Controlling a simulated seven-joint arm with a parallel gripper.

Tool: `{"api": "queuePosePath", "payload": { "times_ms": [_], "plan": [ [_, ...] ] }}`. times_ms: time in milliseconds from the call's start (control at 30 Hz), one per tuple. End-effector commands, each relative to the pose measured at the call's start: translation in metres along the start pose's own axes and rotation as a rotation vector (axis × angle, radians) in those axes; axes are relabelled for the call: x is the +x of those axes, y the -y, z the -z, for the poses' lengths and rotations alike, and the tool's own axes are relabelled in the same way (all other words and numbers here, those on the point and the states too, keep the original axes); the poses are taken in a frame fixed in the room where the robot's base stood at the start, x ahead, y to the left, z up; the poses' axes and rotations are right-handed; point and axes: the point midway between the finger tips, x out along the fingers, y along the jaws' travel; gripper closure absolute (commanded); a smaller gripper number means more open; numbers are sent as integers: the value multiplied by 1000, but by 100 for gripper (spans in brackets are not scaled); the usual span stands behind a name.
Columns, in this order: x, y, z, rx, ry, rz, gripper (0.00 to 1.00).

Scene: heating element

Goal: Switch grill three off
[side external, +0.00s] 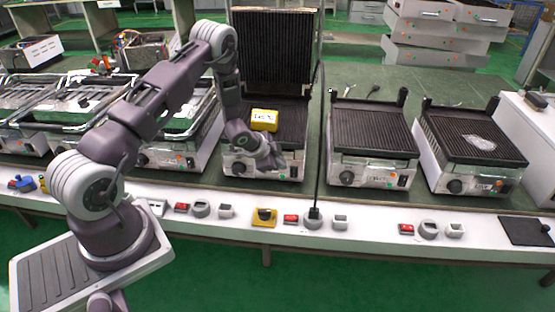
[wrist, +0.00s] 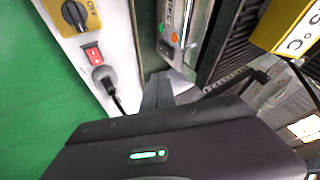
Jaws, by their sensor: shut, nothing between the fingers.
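A grill with its ribbed lid raised (side external: 274,55) stands mid-bench, with a dark knob (side external: 238,168) on its front. Which grill is number three cannot be told from the pictures. On the white front ledge below it are a yellow plate with a black rotary switch (side external: 264,216), a red switch (side external: 291,218) and a grey socket (side external: 313,218) with a black plug. The wrist view shows the rotary switch (wrist: 75,13), marked OFF, the red switch (wrist: 92,54) and the plugged socket (wrist: 107,82). My gripper (side external: 270,160) is shut and empty at the grill's front, apart from these switches.
A yellow labelled box (side external: 264,120) is by my wrist at the open grill. Two flat ribbed grills (side external: 372,132) (side external: 475,138) stand to the right, and others with metal handles to the left. More red switches and sockets line the ledge. A black cable runs up from the plug.

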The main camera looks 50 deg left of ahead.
Motion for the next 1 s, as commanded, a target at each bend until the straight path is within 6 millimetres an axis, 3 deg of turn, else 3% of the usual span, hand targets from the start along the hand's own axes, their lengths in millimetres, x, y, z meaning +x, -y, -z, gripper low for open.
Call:
{"api": "queuePosePath", "payload": {
  "times_ms": [200, 567, 667, 767, 833, 933, 1000],
  "plan": [
    [-25, 6, 1, 0, 0, 0, 100],
    [-28, 7, 2, 0, 1, 0, 100],
    [-46, 21, 19, -18, 14, 24, 100],
    [-100, 45, 57, -86, 53, 70, 100],
    [-152, 53, 83, -159, 83, 96, 100],
    [-233, 44, 112, -278, 110, 111, 100],
    [-291, 25, 124, -365, 121, 102, 100]
  ]
}}
